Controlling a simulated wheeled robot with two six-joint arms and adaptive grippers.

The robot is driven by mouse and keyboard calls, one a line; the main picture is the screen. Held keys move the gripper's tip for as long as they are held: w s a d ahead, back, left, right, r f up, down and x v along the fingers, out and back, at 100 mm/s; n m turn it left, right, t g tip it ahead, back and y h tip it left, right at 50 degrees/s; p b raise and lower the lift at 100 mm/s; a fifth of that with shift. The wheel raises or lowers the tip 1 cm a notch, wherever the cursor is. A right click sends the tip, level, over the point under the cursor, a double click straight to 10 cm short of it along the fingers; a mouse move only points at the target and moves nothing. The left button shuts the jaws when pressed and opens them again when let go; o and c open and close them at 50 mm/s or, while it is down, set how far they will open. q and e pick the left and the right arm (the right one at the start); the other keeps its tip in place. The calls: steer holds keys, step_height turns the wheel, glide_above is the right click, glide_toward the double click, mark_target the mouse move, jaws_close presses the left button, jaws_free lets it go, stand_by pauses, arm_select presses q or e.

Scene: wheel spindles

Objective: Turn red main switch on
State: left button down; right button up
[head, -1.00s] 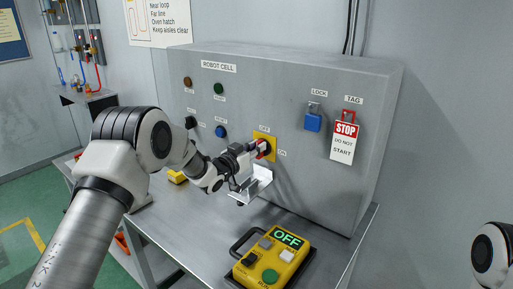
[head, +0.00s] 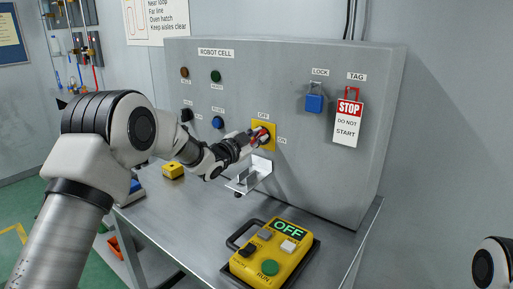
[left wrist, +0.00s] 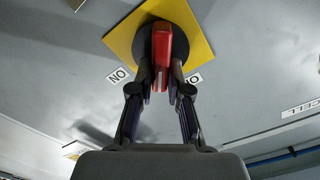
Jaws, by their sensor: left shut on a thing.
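The red main switch handle (head: 262,133) sits on a yellow plate (head: 273,143) low on the grey panel, with OFF lettered above and ON to the right. In the left wrist view the red handle (left wrist: 162,45) stands in front of a dark round base on the yellow plate (left wrist: 196,28). My left gripper (head: 255,137) is at the switch, its two fingers (left wrist: 162,80) on either side of the handle and shut on it. The handle's exact turn angle is hard to tell in the head view. My right gripper is out of view.
The grey panel (head: 220,80) carries indicator lights, knobs, a blue padlock (head: 314,103) and a STOP tag (head: 348,120). A metal bracket (head: 250,176) is below the switch. A yellow control box (head: 270,252) showing OFF lies on the table (head: 190,225). A small yellow block (head: 172,171) is at left.

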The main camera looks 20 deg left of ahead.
arm_select(q)
steer(key=shift+s+d+f+m+b, duration=0.1)
steer(key=shift+f+m+b, duration=0.15)
steer(key=shift+m+b, duration=1.65)
steer(key=shift+w+d+f+m+b, duration=0.1)
steer(key=shift+f+m+b, duration=0.1)
steer(key=shift+m+b, duration=1.7)
steer(key=shift+s+d+f+m+b, duration=0.1)
steer(key=shift+f+m+b, duration=0.15)
steer(key=shift+m+b, duration=1.65)
steer(key=shift+n+b, duration=0.4)
steer(key=shift+b, duration=0.1)
steer(key=c, duration=1.1)
jaws_free()
steer(key=v, duration=1.2)
